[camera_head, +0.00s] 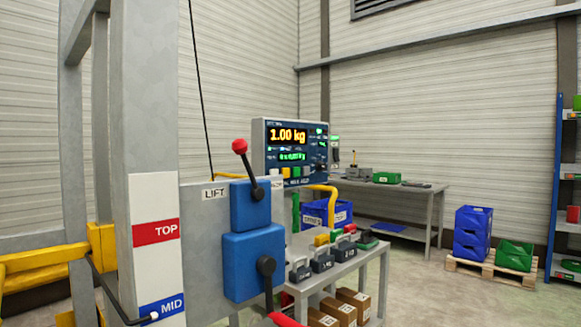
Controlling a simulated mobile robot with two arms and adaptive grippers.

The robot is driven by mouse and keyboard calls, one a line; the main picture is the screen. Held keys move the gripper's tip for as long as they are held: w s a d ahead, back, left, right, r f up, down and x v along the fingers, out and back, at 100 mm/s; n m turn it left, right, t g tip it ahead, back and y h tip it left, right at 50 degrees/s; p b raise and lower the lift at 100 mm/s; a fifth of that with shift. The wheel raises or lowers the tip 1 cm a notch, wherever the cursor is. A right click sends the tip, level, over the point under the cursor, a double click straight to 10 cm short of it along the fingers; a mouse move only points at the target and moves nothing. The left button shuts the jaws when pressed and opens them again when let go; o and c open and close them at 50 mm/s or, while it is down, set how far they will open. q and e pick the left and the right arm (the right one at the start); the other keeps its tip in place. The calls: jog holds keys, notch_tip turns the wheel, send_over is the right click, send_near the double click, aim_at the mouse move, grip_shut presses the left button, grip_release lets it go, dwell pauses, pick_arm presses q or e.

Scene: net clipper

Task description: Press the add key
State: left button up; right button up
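A blue and grey scale display (291,149) reads 1.00 kg in orange, with a smaller green readout below it. Along its lower edge is a row of small keys (290,172), pale, yellow and green. Their labels are too small to read, so I cannot tell which one is the add key. Neither of my grippers shows in the head view.
A grey panel marked LIFT (205,240) with a red-knobbed lever (240,147) stands in front, left of the display. A grey bench (342,268) holds several weights.

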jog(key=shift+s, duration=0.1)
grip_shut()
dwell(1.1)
